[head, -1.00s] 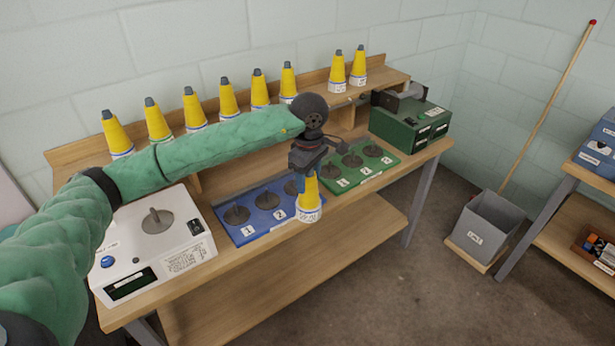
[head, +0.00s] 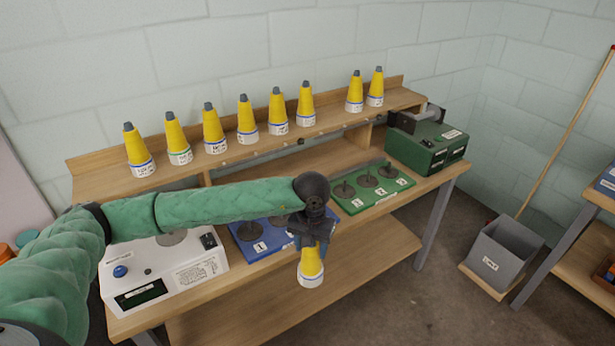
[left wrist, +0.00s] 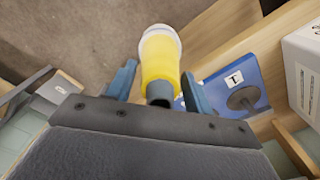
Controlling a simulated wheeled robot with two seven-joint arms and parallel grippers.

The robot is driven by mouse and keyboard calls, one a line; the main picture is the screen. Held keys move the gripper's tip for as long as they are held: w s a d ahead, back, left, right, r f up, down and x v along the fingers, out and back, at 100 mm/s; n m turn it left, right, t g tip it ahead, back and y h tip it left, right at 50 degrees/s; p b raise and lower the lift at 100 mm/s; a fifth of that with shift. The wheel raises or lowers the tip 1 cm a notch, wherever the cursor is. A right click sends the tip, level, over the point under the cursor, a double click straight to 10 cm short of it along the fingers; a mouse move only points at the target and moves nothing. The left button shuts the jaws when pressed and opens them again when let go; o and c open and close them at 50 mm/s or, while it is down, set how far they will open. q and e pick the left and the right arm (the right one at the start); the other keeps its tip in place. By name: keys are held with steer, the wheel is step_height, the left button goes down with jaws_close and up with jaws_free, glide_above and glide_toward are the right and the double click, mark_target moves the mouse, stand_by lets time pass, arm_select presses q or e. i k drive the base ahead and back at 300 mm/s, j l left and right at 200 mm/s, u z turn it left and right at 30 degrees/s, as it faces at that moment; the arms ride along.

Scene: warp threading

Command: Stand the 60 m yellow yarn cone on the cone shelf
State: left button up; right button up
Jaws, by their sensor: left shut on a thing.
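My left gripper (head: 311,240) is shut on a yellow yarn cone (head: 312,263) with a grey tip and a white label band at its base. The cone hangs base-down in front of the bench's front edge in the head view. The left wrist view shows the cone (left wrist: 160,58) between the two blue fingers; its label cannot be read. The cone shelf (head: 240,160) is the raised wooden board along the wall. Several similar yellow cones stand on it in a row, with a wider gap right of the middle. My right gripper is not in view.
On the bench below stand a white device (head: 200,268), a blue plate (head: 246,246) with pegs, a green pegged plate (head: 400,184) and a dark green machine (head: 424,150). A grey bin (head: 505,255) is on the floor at right.

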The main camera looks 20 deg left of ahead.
mark_target(331, 115)
steer(key=i+l, duration=0.25)
steer(key=l, duration=0.2)
steer(key=i+l, duration=0.3)
steer(key=l, duration=0.15)
steer(key=i+l, duration=0.25)
steer(key=l, duration=0.15)
steer(key=i+l+u, duration=0.4)
steer(key=l, duration=0.25)
steer(key=l+u, duration=0.2)
steer(key=i+l+u, duration=0.15)
steer(key=l, duration=0.35)
steer(key=k+j, duration=0.05)
